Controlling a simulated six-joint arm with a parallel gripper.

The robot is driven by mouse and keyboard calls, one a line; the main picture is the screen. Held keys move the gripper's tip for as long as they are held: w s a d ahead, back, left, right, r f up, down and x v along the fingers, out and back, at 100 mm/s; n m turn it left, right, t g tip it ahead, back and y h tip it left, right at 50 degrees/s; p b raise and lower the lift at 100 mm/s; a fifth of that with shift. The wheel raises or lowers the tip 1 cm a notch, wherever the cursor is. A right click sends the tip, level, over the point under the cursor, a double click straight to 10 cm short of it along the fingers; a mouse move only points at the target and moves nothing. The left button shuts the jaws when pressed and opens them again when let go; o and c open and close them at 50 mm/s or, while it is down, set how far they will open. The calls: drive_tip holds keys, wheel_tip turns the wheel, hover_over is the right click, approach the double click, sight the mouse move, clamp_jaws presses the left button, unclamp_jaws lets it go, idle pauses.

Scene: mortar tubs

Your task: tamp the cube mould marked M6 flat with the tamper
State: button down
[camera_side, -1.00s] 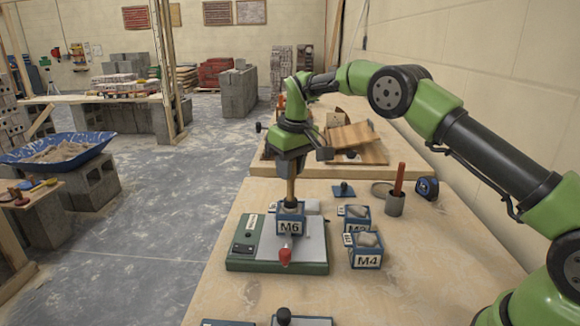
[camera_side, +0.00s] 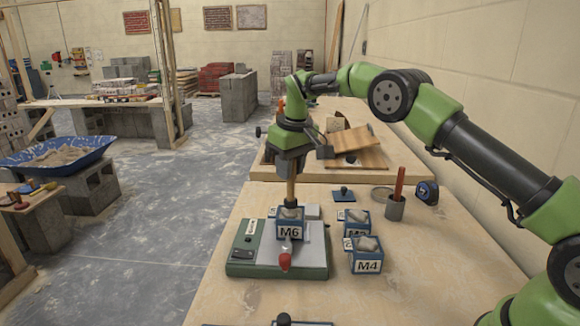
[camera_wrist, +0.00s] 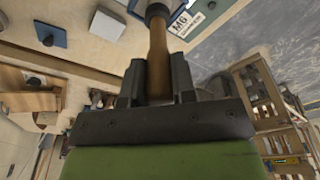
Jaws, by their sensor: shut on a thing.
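The blue cube mould marked M6 (camera_side: 289,230) stands on the grey plate of a green-based device (camera_side: 243,262). My gripper (camera_side: 291,172) is above the mould and shut on the tamper's wooden handle (camera_wrist: 158,55). The tamper (camera_side: 290,193) points down, with its foot at the mortar in the top of M6. I cannot tell how flat the mortar under it is. In the wrist view both fingers (camera_wrist: 157,80) sit either side of the handle.
Moulds M4 (camera_side: 367,256) and another blue mould (camera_side: 356,223) with heaped mortar stand just right of M6. Behind them are a grey cup with a red-handled tool (camera_side: 396,208) and a tape measure (camera_side: 426,192). The front right of the table is clear.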

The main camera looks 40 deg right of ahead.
drive_tip(key=shift+f, duration=0.95)
idle(0.7)
drive_tip(key=shift+r, duration=0.95)
drive_tip(key=shift+f, duration=1.15)
idle(0.3)
drive_tip(key=shift+r, duration=1.05)
drive_tip(key=shift+r, duration=0.1)
drive_tip(key=shift+r, duration=2.9)
